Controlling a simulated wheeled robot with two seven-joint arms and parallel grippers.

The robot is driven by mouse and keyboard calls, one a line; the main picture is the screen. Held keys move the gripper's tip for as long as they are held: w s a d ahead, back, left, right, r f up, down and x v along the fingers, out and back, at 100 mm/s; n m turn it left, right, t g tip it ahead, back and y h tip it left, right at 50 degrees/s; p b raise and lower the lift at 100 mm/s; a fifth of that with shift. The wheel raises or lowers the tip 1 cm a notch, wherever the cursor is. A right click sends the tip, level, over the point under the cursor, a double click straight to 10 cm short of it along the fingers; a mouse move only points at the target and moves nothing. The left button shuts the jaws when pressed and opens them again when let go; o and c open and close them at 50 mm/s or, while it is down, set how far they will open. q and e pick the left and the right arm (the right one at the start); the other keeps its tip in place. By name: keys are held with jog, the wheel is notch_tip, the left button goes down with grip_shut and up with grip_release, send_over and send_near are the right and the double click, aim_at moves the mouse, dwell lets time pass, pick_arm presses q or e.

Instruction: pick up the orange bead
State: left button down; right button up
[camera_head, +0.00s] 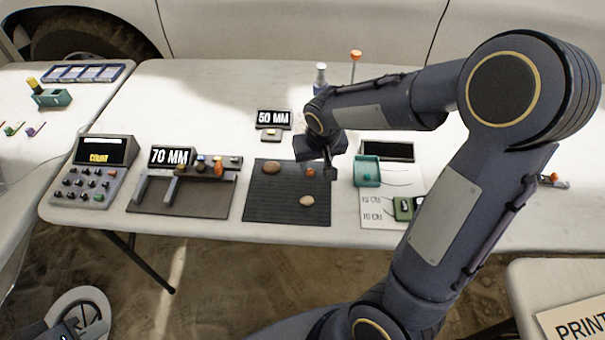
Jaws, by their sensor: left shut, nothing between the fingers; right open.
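A small orange bead (310,172) lies on the dark ribbed mat (270,205), near its upper right part. My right gripper (321,170) comes in from the right and points down over the mat's upper right corner. Its fingers are apart, with the bead showing close beside them. I cannot tell from this view whether a finger touches the bead or how high the fingers are above it. A brown stone (272,167) and a pale stone (306,201) also lie on the mat. My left gripper is not in view.
Left of the mat are a rack (180,190) with small pieces, including an orange one (191,169), a "70 MM" sign (171,157) and a count box (95,170). A teal tray (367,172) stands close right of my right gripper. A "50 MM" sign (274,119) stands behind the mat.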

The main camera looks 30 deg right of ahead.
aim_at(311, 171)
jog(key=x, duration=0.5)
jog(key=shift+w+a+f, duration=0.1)
jog(key=shift+w+a, duration=0.1)
jog(key=shift+c, duration=0.4)
grip_shut()
